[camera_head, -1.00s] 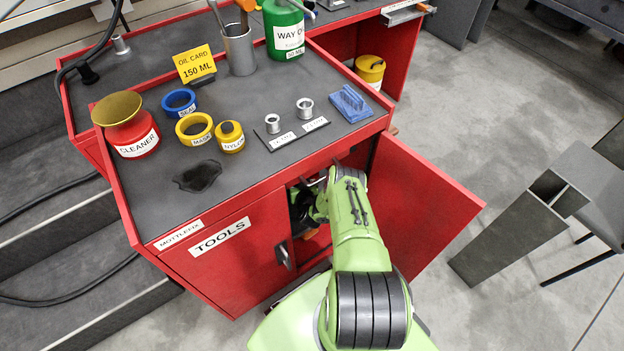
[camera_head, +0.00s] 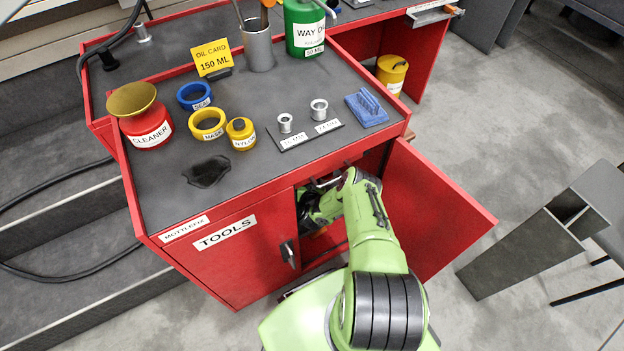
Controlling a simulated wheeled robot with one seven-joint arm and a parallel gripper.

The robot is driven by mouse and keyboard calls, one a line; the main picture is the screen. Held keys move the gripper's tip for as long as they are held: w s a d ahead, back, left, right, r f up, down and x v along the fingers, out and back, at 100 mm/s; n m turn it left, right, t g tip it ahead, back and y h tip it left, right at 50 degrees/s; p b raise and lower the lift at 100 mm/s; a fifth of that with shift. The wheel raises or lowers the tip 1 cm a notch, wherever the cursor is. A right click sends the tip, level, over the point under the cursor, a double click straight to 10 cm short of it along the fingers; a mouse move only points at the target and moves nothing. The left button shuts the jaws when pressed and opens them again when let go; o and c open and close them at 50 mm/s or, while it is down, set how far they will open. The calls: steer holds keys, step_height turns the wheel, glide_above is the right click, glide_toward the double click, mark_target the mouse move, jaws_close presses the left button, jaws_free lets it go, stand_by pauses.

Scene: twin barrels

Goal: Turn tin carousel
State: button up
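My green arm reaches into the open right side of the red tool cabinet (camera_head: 215,275). My gripper is inside, behind the cabinet front and my own wrist, so its fingers are hidden. No tin carousel can be made out; the cabinet's inside is dark and mostly covered by my arm. A small orange patch (camera_head: 320,231) shows low inside the opening, too little to identify. The right cabinet door (camera_head: 440,215) stands wide open. The left door, labelled TOOLS, is shut, with a dark handle (camera_head: 289,254) beside the opening.
A grey chair (camera_head: 590,200) stands right.

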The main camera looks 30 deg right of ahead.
steer(key=o, duration=0.3)
steer(key=shift+o, duration=0.2)
steer(key=p+v, duration=0.3)
steer(key=v, duration=0.3)
steer(key=shift+s+a+r+p, duration=0.15)
steer(key=shift+s+r+p, duration=0.05)
steer(key=shift+p, duration=0.2)
steer(key=shift+s+a+r, duration=0.1)
steer(key=shift+s+a, duration=0.1)
steer(key=shift+s, duration=0.25)
